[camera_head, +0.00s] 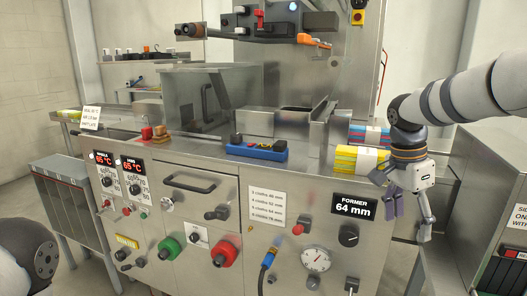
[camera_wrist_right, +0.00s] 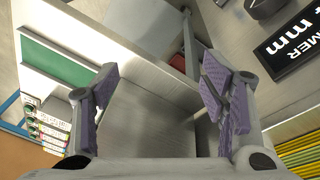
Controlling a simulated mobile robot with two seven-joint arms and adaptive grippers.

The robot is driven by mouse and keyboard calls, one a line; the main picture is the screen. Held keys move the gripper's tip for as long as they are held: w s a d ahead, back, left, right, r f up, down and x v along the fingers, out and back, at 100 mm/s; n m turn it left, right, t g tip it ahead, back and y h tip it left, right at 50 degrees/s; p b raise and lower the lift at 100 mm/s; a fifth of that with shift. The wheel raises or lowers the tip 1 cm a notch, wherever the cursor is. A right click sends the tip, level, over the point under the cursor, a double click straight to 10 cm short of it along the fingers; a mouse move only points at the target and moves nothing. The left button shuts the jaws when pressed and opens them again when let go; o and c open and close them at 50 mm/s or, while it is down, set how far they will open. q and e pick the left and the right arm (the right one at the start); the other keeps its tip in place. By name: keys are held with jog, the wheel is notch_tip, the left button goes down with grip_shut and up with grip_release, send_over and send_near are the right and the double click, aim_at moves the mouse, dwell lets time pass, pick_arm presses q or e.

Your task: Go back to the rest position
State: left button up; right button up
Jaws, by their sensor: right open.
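My right gripper (camera_head: 408,208) hangs at the right of the head view, fingers pointing down, in front of the steel machine's right end. In the right wrist view the two purple-padded fingers (camera_wrist_right: 165,100) stand apart with nothing between them. The gripper is open and empty. At the lower left of the head view a dark rounded part of my own body shows; my left gripper is not in view.
The steel machine (camera_head: 190,240) fills the middle, with knobs and a "FORMER 64 mm" label (camera_head: 353,205). Yellow-striped packs (camera_head: 357,160) and blue-red packs (camera_head: 370,135) lie close behind my right gripper. A steel cabinet (camera_head: 480,185) stands at the right.

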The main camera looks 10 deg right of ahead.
jog(key=s+a+f+n+y, duration=0.1)
jog(key=s+a+f+n, duration=0.25)
jog(key=f, duration=0.45)
jog(key=s+a+f+n+y, duration=0.1)
jog(key=s+a+f+n, duration=0.1)
jog(key=s+a+f, duration=0.45)
jog(key=s+a+f+n+y, duration=0.1)
jog(key=s+f+n, duration=0.15)
jog(key=f, duration=0.75)
jog(key=s+a+f+n, duration=0.1)
jog(key=s+n, duration=0.3)
jog(key=s, duration=0.9)
jog(key=s+f+n, duration=0.4)
jog(key=s, duration=0.9)
jog(key=shift+a+f+h, duration=0.35)
jog(key=shift+a+h, duration=0.05)
